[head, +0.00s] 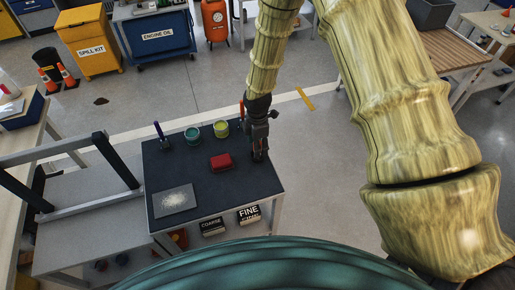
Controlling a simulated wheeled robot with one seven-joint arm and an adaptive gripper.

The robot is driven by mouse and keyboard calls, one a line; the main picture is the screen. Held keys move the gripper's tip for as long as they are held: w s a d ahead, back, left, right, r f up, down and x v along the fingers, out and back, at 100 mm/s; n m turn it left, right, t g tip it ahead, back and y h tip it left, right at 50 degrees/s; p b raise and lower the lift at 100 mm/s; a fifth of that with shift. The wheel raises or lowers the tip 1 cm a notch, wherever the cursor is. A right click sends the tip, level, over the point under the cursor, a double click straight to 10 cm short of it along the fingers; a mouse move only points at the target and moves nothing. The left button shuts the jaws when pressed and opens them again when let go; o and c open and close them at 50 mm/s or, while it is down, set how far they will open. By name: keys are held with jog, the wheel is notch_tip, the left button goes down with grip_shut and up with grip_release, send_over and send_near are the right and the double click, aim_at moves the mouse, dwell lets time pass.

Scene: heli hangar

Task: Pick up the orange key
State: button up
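I cannot make out a clear key shape. A slim upright orange item (242,108) shows just left of my gripper's wrist, at the back right of the dark-topped table (215,205). Its lower part is partly hidden by my gripper, and I cannot tell if it is the key. My gripper (260,157) points down over the right side of the table, right of the red block. Its fingers look close together, but the view is too small to show whether they are open or shut, or hold anything.
On the table are a red block (221,163), a teal cup (193,136), a yellow-green cup (221,129), an upright blue item (161,134) and a grey sheet (174,201). COARSE (212,226) and FINE (248,215) boxes sit at the front. A metal frame (90,190) stands left.

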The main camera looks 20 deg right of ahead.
grip_shut()
